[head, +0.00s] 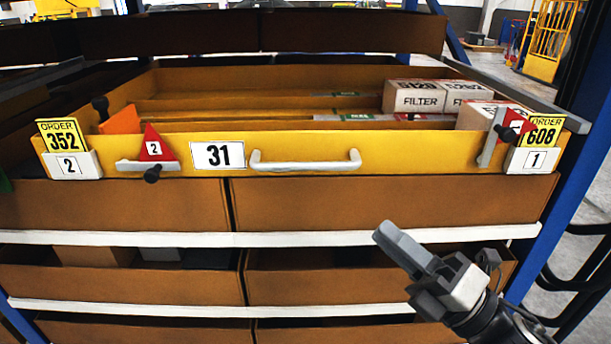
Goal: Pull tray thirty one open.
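Tray thirty one (400,150) is a yellow tray at the top of the rack. A white "31" label (218,155) and a light grey bar handle (305,162) are on its front. Its inside shows from above, with yellow dividers and white FILTER boxes (414,98) at the right. How far it is pulled out is hard to tell. My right gripper (402,248) is below and right of the handle, apart from it, with nothing visibly held. One grey finger shows clearly; the gap between the fingers is unclear. My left gripper is out of view.
A yellow 352 order card (62,134) and a 608 card (544,131) stand at the front corners. A red marker (152,148) is left of the label; another (512,128) is at the right. Brown bins (400,205) lie below. A blue post (575,170) stands right.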

